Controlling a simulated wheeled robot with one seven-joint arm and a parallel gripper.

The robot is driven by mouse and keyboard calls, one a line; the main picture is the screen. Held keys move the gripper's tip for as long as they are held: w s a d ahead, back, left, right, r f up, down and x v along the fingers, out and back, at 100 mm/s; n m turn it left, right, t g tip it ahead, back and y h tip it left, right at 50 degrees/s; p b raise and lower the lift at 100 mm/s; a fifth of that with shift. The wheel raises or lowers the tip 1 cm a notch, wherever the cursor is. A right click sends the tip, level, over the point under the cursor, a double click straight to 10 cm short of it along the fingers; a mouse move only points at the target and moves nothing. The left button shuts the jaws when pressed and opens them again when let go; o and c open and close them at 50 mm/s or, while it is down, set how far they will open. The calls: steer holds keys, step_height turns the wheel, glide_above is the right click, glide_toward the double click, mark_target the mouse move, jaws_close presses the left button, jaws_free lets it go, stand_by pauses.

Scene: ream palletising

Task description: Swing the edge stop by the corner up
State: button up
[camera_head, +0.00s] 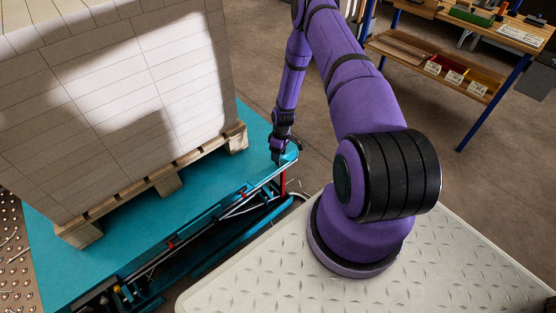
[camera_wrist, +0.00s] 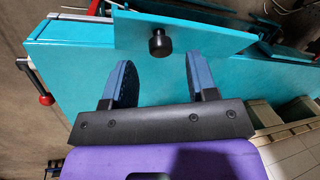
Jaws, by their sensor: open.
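The edge stop (camera_wrist: 205,32) is a teal plate with a black knob (camera_wrist: 157,42) in the wrist view, along the edge of the teal lift table (camera_wrist: 75,62). The knob stands ahead of my gripper (camera_wrist: 160,75), roughly between the lines of its two fingers. The fingers are spread, with nothing between them, and appear apart from the knob. In the head view my gripper (camera_head: 278,156) points down at the table's near right corner. There my gripper and the small scale make the stop hard to make out.
A tall stack of white reams (camera_head: 130,90) stands on a wooden pallet (camera_head: 165,182) on the lift table (camera_head: 60,265); the pallet's corner is close to my gripper. Red and dark linkage parts lie below the table edge. A workbench with bins (camera_head: 455,76) stands at the back right.

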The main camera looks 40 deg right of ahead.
mark_target(268, 169)
steer(key=shift+x, duration=1.65)
jaws_close()
